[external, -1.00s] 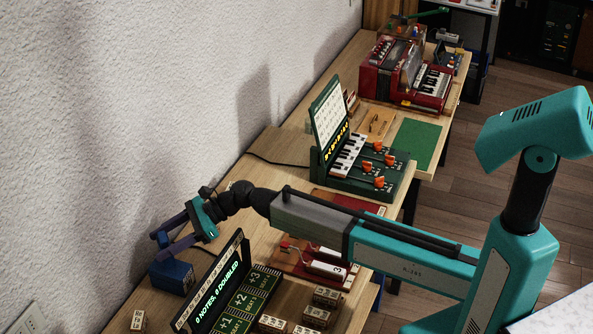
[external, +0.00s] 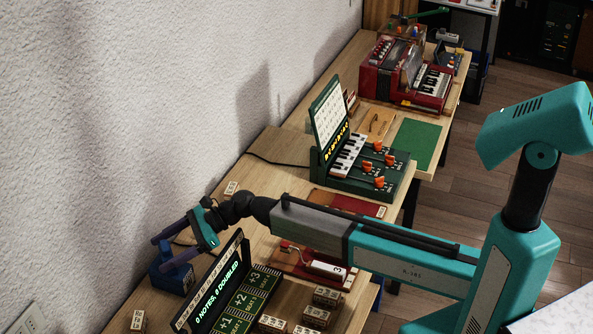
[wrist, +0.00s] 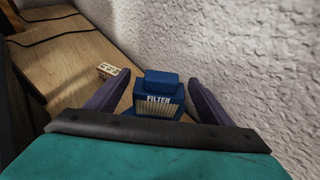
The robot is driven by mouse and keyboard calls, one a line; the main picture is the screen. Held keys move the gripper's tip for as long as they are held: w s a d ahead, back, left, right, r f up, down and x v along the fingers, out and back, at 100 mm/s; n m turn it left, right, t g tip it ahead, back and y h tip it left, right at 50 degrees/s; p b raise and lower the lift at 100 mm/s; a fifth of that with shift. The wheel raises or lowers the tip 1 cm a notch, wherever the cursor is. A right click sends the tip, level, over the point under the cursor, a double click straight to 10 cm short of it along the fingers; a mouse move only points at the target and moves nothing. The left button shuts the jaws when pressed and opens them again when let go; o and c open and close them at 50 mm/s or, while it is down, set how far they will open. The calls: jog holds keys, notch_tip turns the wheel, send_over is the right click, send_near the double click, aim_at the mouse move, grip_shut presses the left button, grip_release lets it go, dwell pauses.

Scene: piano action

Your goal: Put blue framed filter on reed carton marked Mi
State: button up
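The blue framed filter (external: 170,279), a blue box with a pale pleated front, stands on the desk by the wall. In the wrist view the filter (wrist: 158,100) reads FILTER and lies between the two purple fingers, with space on both sides. My gripper (external: 160,252) is open and over the filter in the external view. Small cream cartons with dark print stand about: one by the wall (external: 231,187), also in the wrist view (wrist: 107,71), one at the front left (external: 138,320), several at the right (external: 327,297). I cannot read which is marked Mi.
The wall is close on the left. A green keyboard unit (external: 362,170) stands further back.

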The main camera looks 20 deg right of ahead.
jog(key=shift+r, duration=0.15)
jog(key=b+v, duration=0.2)
jog(key=v, duration=1)
jog(key=shift+b, duration=0.3)
jog(key=shift+d, duration=0.1)
dwell(0.4)
